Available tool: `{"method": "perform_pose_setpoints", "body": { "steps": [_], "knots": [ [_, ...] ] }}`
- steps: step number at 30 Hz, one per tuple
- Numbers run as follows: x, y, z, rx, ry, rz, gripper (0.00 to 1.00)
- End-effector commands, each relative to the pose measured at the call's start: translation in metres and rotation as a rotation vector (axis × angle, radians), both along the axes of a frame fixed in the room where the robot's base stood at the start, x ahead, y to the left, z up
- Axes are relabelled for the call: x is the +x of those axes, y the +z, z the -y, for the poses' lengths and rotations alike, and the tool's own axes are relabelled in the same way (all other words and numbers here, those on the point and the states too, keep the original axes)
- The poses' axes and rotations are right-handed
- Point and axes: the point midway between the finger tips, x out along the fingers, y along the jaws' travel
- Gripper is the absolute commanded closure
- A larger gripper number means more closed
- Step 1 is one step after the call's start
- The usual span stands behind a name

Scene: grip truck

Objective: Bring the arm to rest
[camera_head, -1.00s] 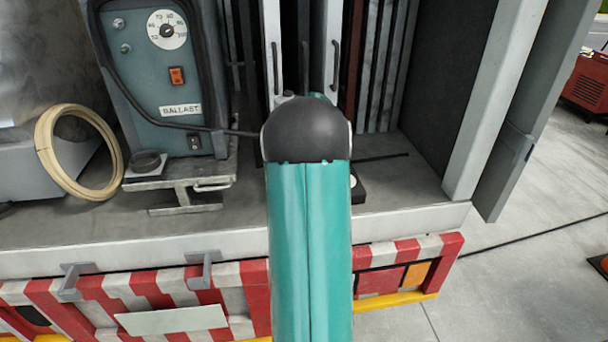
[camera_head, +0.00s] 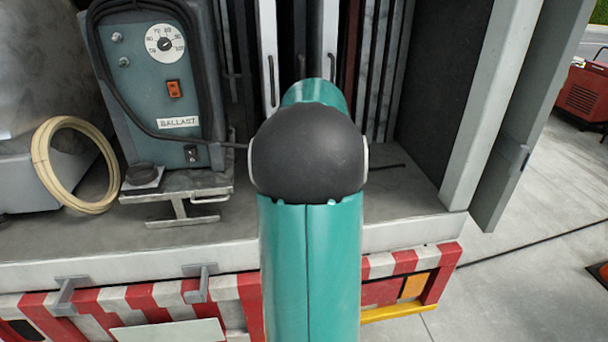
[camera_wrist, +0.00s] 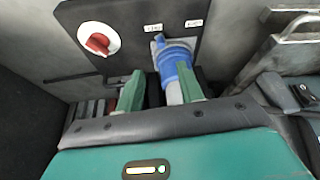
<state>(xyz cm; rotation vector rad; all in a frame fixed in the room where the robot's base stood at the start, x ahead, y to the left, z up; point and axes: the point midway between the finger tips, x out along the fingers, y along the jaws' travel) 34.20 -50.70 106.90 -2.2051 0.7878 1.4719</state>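My arm (camera_head: 310,240), teal with a black joint, rises through the middle of the head view. It hides my gripper there. In the wrist view my gripper (camera_wrist: 158,78) shows two green fingers set apart, with a gap between them. A blue plug-like part (camera_wrist: 177,62) with a grey end stands beyond the fingers, overlapping the right one in the picture. It seems to be at the dark panel (camera_wrist: 130,35), which has a red knob (camera_wrist: 97,44) and two small white labels. I cannot tell whether a finger touches the blue part.
In the head view the truck bed (camera_head: 420,225) holds a ballast unit (camera_head: 160,80) with a dial, and a coiled cream hose (camera_head: 42,165). White-edged cabinet doors (camera_head: 268,60) stand behind my arm. A grey post (camera_head: 475,110) borders the right. Open pavement lies beyond.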

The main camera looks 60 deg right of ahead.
Motion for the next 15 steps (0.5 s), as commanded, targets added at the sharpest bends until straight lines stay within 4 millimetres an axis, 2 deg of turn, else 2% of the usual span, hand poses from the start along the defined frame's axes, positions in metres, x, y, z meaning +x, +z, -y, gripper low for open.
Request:
{"method": "perform_pose_setpoints", "body": {
  "steps": [5,15],
  "knots": [
    [-0.0048,0.0152,-0.0039,-0.001,0.001,-0.001,0.63],
    [-0.0054,0.0165,-0.0042,-0.001,0.001,-0.001,0.63]
  ]
}}
